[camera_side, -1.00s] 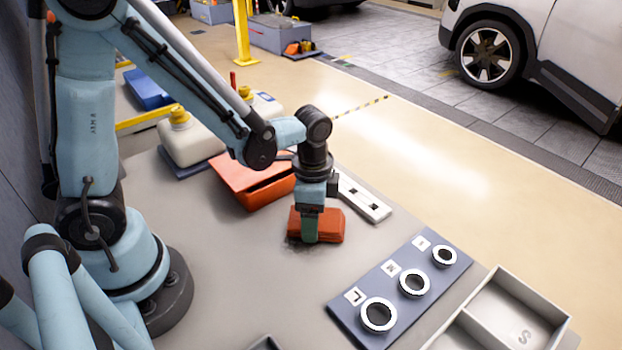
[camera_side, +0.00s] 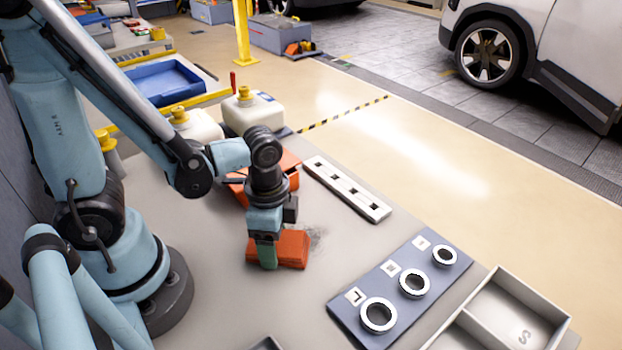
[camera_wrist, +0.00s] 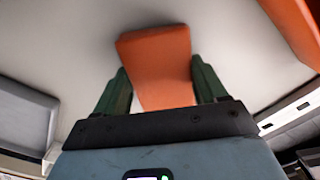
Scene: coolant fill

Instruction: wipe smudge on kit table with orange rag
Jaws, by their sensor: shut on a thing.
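The orange rag (camera_side: 290,248) is a folded block resting on or just above the grey kit table (camera_side: 215,300). My gripper (camera_side: 267,256) points down and is shut on the rag. In the wrist view the rag (camera_wrist: 158,65) sits between the two green fingers (camera_wrist: 160,88). A faint dark smudge (camera_side: 316,238) shows on the table just right of the rag in the side view. Part of it may be hidden by the rag. I cannot make out the smudge in the wrist view.
An orange bin (camera_side: 290,165) stands behind my gripper, with a white slotted strip (camera_side: 345,188) to its right. A blue board with several rings (camera_side: 385,310) and a grey divided tray (camera_side: 470,330) lie front right. White jugs (camera_side: 252,112) stand at the back.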

